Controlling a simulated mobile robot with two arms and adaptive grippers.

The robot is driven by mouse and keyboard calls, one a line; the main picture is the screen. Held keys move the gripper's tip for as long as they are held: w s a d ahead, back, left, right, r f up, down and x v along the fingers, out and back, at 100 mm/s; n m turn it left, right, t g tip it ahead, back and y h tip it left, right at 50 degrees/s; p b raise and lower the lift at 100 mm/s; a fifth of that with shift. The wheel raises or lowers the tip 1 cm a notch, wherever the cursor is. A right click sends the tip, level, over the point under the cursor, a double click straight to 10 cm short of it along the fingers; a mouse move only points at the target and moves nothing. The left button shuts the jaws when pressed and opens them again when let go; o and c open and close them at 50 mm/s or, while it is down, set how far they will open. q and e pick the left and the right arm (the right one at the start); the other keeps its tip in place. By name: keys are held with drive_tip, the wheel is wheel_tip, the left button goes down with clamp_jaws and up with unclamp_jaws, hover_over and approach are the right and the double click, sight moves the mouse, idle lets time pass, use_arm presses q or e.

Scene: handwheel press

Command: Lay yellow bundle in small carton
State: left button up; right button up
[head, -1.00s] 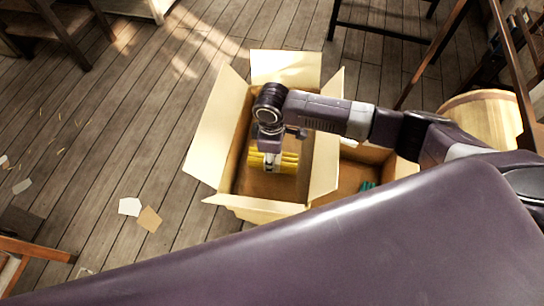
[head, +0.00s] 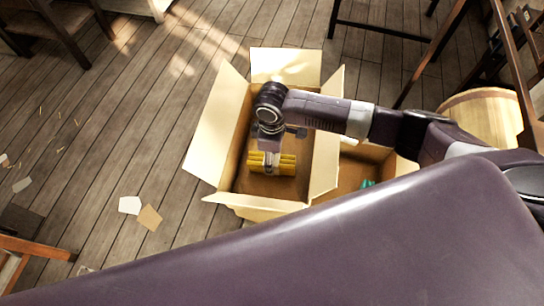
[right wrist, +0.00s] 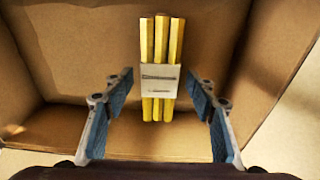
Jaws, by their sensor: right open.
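The yellow bundle (head: 287,163) is several yellow sticks with a pale band around them. It lies inside the left of two open cartons (head: 205,142), which has raised flaps. In the right wrist view the bundle (right wrist: 162,55) shows ahead of the fingers, with the carton's brown inside (right wrist: 215,50) around it. My right gripper (head: 271,168) reaches down into this carton over the bundle. In the right wrist view the gripper (right wrist: 160,110) is open, with blue pads well apart and clear of the bundle's sides. My left gripper is not in view.
A second carton (head: 345,178) stands against the right side, partly hidden by my arm, with a teal thing (head: 367,184) in it. A round wooden tub (head: 480,112) stands further right. Paper scraps (head: 130,205) lie on the open floor at left.

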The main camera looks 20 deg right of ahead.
wheel_tip(320, 180, up, 13)
drive_tip(key=b, duration=0.1)
drive_tip(key=shift+f, duration=0.2)
idle(0.5)
